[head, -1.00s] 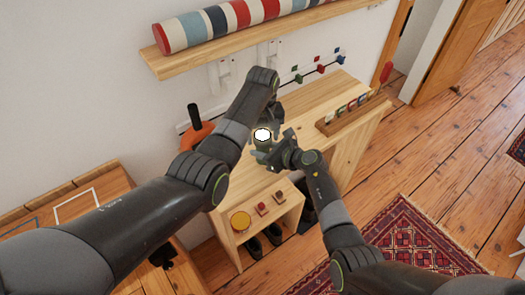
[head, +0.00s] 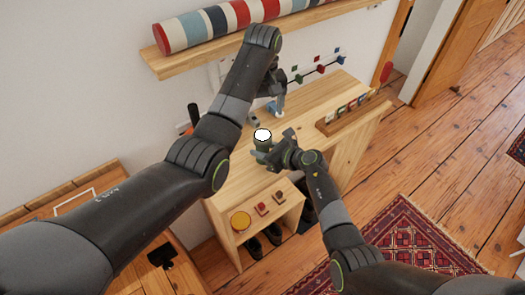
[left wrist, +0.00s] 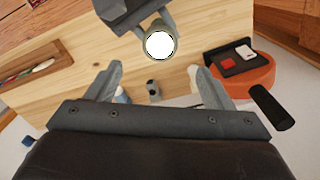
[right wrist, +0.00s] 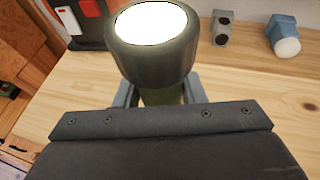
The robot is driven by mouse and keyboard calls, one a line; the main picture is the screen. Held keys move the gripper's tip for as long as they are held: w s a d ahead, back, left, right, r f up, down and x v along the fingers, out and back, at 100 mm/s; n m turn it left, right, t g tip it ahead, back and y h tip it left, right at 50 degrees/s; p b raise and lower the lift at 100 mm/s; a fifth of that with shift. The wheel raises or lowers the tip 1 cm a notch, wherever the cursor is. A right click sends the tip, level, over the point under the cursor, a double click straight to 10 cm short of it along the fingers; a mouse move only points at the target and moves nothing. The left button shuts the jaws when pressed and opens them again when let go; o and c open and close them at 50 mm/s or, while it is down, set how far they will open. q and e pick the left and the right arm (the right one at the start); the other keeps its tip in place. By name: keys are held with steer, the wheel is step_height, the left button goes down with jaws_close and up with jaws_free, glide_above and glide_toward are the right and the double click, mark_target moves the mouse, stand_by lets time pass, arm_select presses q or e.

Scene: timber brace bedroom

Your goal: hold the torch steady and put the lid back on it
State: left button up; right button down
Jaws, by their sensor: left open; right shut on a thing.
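The torch (head: 263,140) stands upright in my right gripper (head: 276,152), above the bench. In the right wrist view, the torch (right wrist: 152,55) has a wide dark collar and a bright white face on top of a narrower olive body. I cannot make out whether that collar is the lid, and no separate lid is clear. My right gripper is shut around the body. My left gripper (head: 277,98) is open and empty, apart from the torch, on its wall side. In the left wrist view, the torch top (left wrist: 160,44) shows beyond the open fingertips.
The wooden bench (head: 315,105) holds a small grey block with dark holes (right wrist: 222,27) and a blue piece with a white round end (right wrist: 283,36). An orange holder (left wrist: 245,80) with a black handle (left wrist: 271,107) is near. A striped roll (head: 240,15) lies on a shelf above.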

arm_select(q)
steer(key=shift+r, duration=0.75)
arm_select(e)
steer(key=c, duration=0.8)
jaws_free()
steer(key=shift+c, duration=0.2)
steer(key=shift+d, duration=0.1)
arm_select(q)
steer(key=shift+f+b, duration=0.85)
arm_select(e)
steer(key=v, duration=1.7)
steer(key=shift+r, duration=0.2)
steer(key=shift+s, duration=0.1)
